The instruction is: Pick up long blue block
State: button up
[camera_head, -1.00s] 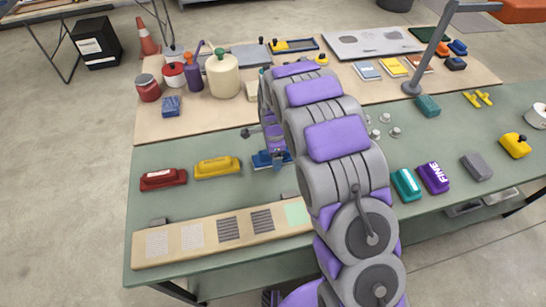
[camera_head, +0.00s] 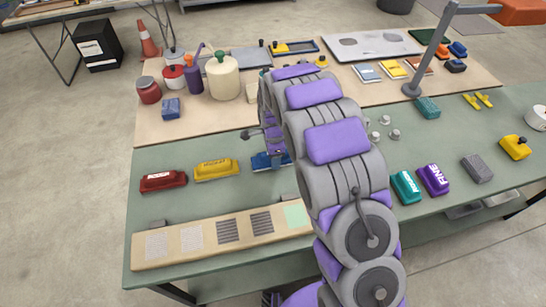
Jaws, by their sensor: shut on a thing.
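The long blue block (camera_head: 270,161) lies on the green part of the table, to the right of the yellow block. My gripper (camera_head: 272,151) is over it, at the end of my grey and purple arm. It is shut on the blue block; the fingertips are small and partly hidden by the arm. I cannot tell whether the block is clear of the table.
A yellow block (camera_head: 216,170) and a red block (camera_head: 163,181) lie to the left. A wooden strip with sanding patches (camera_head: 190,238) runs along the front edge. Teal (camera_head: 406,187) and purple (camera_head: 433,180) blocks lie to the right. Jars and a cream jug (camera_head: 223,78) stand behind.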

jog(key=shift+d+r, duration=0.1)
jog(key=shift+r, duration=0.35)
notch_tip(320, 180, up, 3)
jog(key=shift+p, duration=0.7)
jog(key=s+a+p, duration=0.1)
jog(key=s+a, duration=0.1)
jog(key=s, duration=0.2)
jog(key=s+a, duration=0.3)
jog(key=s, duration=0.2)
jog(key=s+a+r+p, duration=0.1)
jog(key=s+a, duration=0.1)
jog(key=s, duration=0.3)
jog(key=shift+a+p, duration=0.35)
jog(key=shift+a, duration=0.05)
